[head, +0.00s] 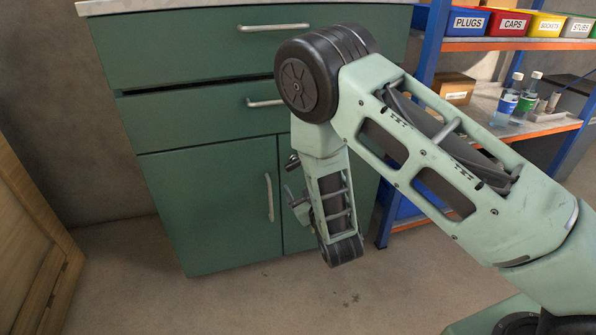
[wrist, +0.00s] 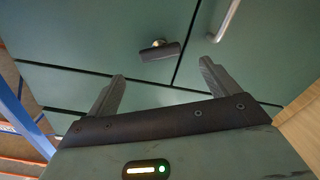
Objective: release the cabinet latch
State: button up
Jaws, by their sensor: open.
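In the head view a small dark piece that looks like the latch (head: 293,161) shows just left of my arm. My gripper (wrist: 161,69) is open and empty, its two grey fingers spread to either side of the latch in the wrist picture. I cannot tell how far the fingertips are from the door; no contact shows. In the head view my forearm hides much of the right door.
The green cabinet (head: 195,215) has drawers above and two doors below. The left door's vertical metal handle (head: 269,197) is near the latch. A blue-and-orange shelf unit (head: 470,45) with bins and bottles stands right. A wooden panel (head: 30,240) is left. The floor in front is clear.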

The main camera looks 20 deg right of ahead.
aim_at(297, 165)
jog(key=w+b, duration=0.1)
jog(key=w, duration=0.6)
jog(key=shift+w+b, duration=0.3)
jog(key=shift+b, duration=0.05)
jog(key=shift+c, duration=0.4)
